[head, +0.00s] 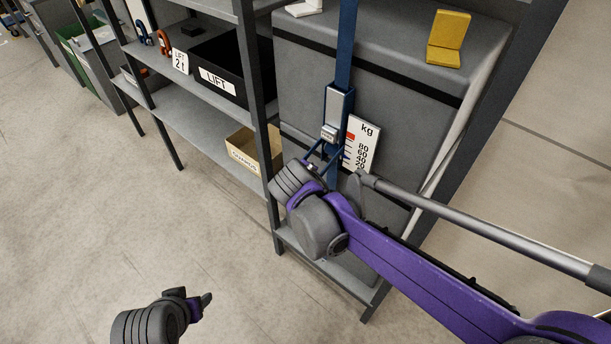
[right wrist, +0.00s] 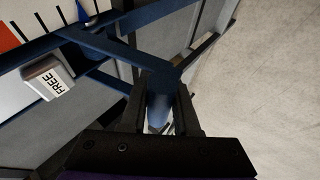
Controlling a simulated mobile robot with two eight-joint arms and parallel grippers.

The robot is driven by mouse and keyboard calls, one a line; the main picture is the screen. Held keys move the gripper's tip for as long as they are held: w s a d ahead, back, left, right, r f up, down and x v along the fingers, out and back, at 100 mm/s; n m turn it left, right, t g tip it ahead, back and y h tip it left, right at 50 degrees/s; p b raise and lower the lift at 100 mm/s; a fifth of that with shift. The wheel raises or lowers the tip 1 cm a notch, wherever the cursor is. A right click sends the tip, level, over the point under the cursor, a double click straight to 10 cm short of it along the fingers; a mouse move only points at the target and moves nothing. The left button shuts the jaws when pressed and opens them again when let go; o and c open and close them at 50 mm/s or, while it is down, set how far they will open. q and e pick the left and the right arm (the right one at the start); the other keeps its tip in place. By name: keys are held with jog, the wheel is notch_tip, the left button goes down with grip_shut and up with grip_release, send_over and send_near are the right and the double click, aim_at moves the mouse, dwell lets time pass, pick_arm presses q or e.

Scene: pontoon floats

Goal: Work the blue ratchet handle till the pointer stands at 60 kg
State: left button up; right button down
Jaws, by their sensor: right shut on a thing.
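The blue ratchet (head: 339,103) sits on a blue strap (head: 347,45) across a grey strapped load. Its blue handle (right wrist: 160,108) is between the fingers of my right gripper (right wrist: 160,115), which is shut on it. In the head view, my right gripper (head: 318,166) is largely hidden by its own wrist. A white kg scale (head: 364,135) stands just right of the ratchet, with a red mark near its top. A blue pointer (right wrist: 83,14) shows at the scale; its exact reading is too small to tell. My left gripper (head: 203,299) is low over the floor, away from the ratchet.
A pale tab marked FREE (right wrist: 44,82) is beside the ratchet frame. Grey shelving (head: 205,108) at left holds a black LIFT bin (head: 222,88) and a cardboard box (head: 247,153). A yellow block (head: 447,42) is on the load. A grey bar (head: 480,225) crosses at right. The floor at left is clear.

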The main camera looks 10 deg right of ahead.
jog(key=shift+a, duration=0.15)
jog(key=c, duration=1)
grip_release()
jog(key=o, duration=0.3)
jog(key=shift+s+a+r, duration=0.1)
jog(key=shift+s+a, duration=0.05)
jog(key=shift+s, duration=0.05)
jog(key=shift+o, duration=0.2)
jog(key=shift+w, duration=0.1)
jog(key=v, duration=1.1)
jog(key=shift+p, duration=0.35)
jog(key=shift+w, duration=0.1)
